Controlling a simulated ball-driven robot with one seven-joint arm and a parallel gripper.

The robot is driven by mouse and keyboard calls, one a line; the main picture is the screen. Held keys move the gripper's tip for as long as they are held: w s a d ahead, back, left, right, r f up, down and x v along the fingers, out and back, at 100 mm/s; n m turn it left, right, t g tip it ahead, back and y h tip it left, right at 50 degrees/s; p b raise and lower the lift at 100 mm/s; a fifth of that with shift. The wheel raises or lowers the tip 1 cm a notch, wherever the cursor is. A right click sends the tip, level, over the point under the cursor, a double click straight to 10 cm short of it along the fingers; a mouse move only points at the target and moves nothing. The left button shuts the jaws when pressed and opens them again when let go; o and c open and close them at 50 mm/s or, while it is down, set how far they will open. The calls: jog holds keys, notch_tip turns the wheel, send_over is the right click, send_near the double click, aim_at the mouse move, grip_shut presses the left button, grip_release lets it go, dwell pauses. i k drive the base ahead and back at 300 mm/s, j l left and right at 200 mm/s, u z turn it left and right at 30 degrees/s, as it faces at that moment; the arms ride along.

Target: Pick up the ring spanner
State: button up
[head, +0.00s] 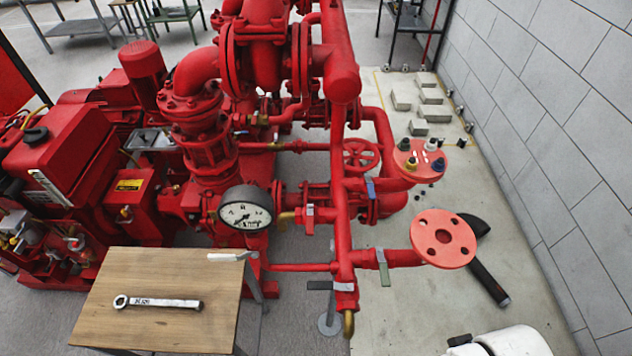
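The ring spanner (158,302) is a silver-grey metal tool with dark lettering on its shank. It lies flat on a wooden-topped table (190,270) at the lower left of the head view. Its ring end is at the left, and the other end points right. Nothing touches it from above, and bare wood surrounds it. My gripper does not show in the head view. A white rounded part at the bottom right edge looks like part of my arm.
Red pump pipework stands just behind and right of the table, with a pressure gauge (246,209) near its back right corner. A white-handled item (231,256) lies at that corner. A dark long-handled object (488,283) lies right of the red flange (443,238). A grey block wall (555,110) bounds the right.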

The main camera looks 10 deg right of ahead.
aim_at(198, 304)
jog(key=i+j+u, duration=0.15)
jog(key=j, duration=0.3)
jog(key=i+j+u, duration=0.15)
jog(key=j, duration=0.25)
jog(key=i+j+u, duration=0.15)
jog(key=j, duration=0.3)
jog(key=i+j+u, duration=0.15)
jog(key=j, duration=0.25)
jog(key=i+j+u, duration=0.15)
jog(key=j, duration=0.2)
jog(key=i, duration=0.05)
